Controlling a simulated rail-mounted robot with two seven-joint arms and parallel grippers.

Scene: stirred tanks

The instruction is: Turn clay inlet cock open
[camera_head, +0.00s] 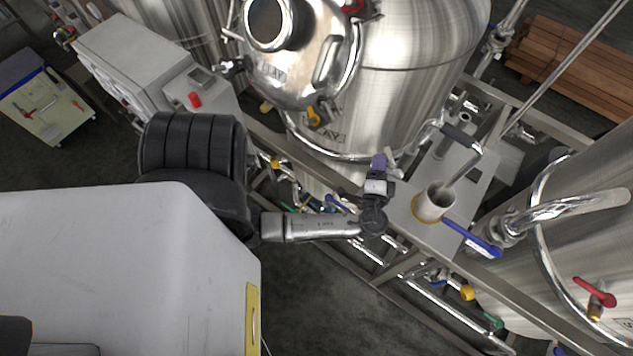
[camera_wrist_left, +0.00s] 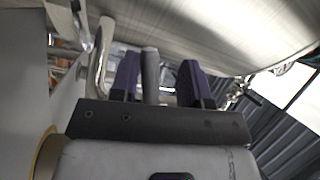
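A steel tank (camera_head: 415,75) bears labels reading CLAY. A yellow-handled cock (camera_head: 313,116) sits on its front near one label. My left gripper (camera_head: 379,162) is at the tank's lower right side, beside a pale pipe fitting (camera_head: 392,167). In the left wrist view my two purple fingers (camera_wrist_left: 160,82) stand apart, with a grey bar (camera_wrist_left: 150,76) between them. The bar is close to the left finger, and a gap shows at the right finger. I cannot tell whether this bar belongs to the clay inlet cock. My right gripper is not in view.
A curved pipe with a dark grip (camera_head: 460,137) ends over a pale cup (camera_head: 433,203) right of my left gripper. A blue lever (camera_head: 471,238) lies beside it. Frame rails and pipes run below. A second steel tank (camera_head: 590,245) stands at right. Dark floor is clear at bottom centre.

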